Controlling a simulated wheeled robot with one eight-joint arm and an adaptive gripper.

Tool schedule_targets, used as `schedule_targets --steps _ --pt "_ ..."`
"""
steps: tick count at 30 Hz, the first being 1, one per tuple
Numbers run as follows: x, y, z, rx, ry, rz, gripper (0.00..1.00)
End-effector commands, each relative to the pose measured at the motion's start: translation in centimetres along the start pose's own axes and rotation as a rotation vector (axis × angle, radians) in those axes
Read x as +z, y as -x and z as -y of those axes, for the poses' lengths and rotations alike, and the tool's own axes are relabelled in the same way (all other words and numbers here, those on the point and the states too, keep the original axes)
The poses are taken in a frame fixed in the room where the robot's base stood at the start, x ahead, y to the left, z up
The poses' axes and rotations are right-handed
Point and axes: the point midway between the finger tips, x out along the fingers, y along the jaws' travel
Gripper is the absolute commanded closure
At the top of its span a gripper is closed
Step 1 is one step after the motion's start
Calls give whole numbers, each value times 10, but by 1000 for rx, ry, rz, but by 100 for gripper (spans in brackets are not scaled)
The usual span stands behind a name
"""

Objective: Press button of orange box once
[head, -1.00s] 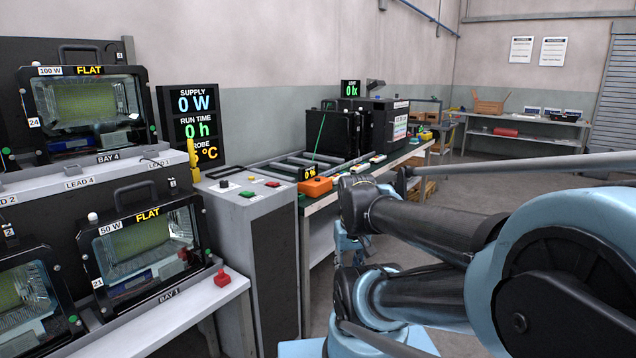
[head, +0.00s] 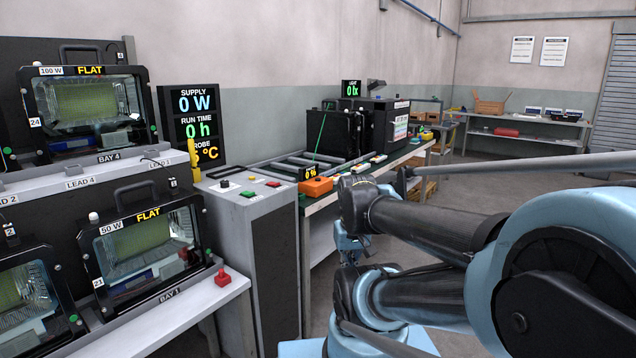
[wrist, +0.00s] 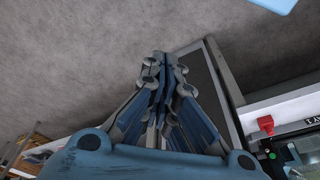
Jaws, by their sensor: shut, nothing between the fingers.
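The orange box (head: 316,186) sits on the green-topped bench in the head view, with a small "0 %" display (head: 310,173) at its back edge. Its button is too small to make out clearly. My gripper (wrist: 160,62) shows in the wrist view with its fingers together and nothing between them. Grey floor lies beyond the fingertips. In the head view a blue part of my arm end shows below and right of the box, apart from it, and my arm hides much of the rest. The orange box is not visible in the wrist view.
A grey console (head: 238,200) with small knobs and buttons stands left of the orange box. A red button block (head: 222,277) sits on the shelf end at front left; it also shows in the wrist view (wrist: 266,124). Floodlight housings (head: 140,235) fill the left side.

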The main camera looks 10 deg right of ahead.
Motion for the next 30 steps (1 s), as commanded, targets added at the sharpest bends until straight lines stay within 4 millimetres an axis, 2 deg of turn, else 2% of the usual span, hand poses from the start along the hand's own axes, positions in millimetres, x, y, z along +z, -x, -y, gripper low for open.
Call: schedule_targets --steps 12,14,17,23,30 --pt "0 0 0 0 0 0 100" --pt "6 6 0 0 -2 -11 100" --pt "0 11 0 3 -14 -21 100" --pt "-38 30 -2 13 -83 -61 100" --pt "-101 57 -8 24 -196 -130 100"
